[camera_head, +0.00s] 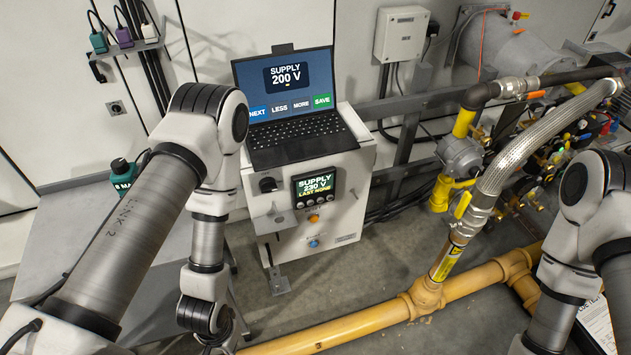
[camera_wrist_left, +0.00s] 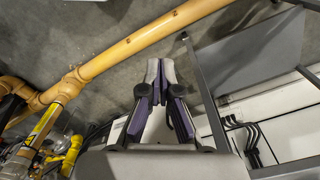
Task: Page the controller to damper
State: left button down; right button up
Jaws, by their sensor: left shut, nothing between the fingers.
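The controller (camera_head: 316,187) is a dark-framed display on the front of a white cabinet. It reads "SUPPLY 230 V" with a smaller yellow line beneath, and a row of small round buttons sits below the screen. A laptop (camera_head: 300,138) stands open on the cabinet; its screen reads "SUPPLY 200 V" above the labels NEXT, LESS, MORE and SAVE. My left gripper (camera_wrist_left: 160,68) is shut and empty in the left wrist view, pointing toward the grey floor. In the head view my left arm hangs left of the cabinet, away from the controller. My right gripper is out of view.
A yellow pipe (camera_head: 350,326) crosses the floor in front of the cabinet. A braided hose (camera_head: 520,150) and valves stand at the right. A grey table (camera_head: 150,235) is behind my left arm. The cabinet front carries an orange button (camera_head: 314,219) and a blue button (camera_head: 314,243).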

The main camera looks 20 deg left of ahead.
pick_arm(q)
jog(key=w+d+m+t+b, duration=0.2)
jog(key=w+m+t+b, duration=0.6)
jog(key=w, duration=1.2)
jog(key=w+d+r+m+t+h+b, duration=0.1)
jog(key=w+d+m+t+h+b, duration=0.1)
jog(key=w+d+m+t+b, duration=0.4)
jog(key=w+d+t+b, duration=0.1)
jog(key=w+d+b, duration=0.1)
jog(key=w, duration=0.2)
jog(key=shift+d+h, duration=0.15)
jog(key=shift+h, duration=0.15)
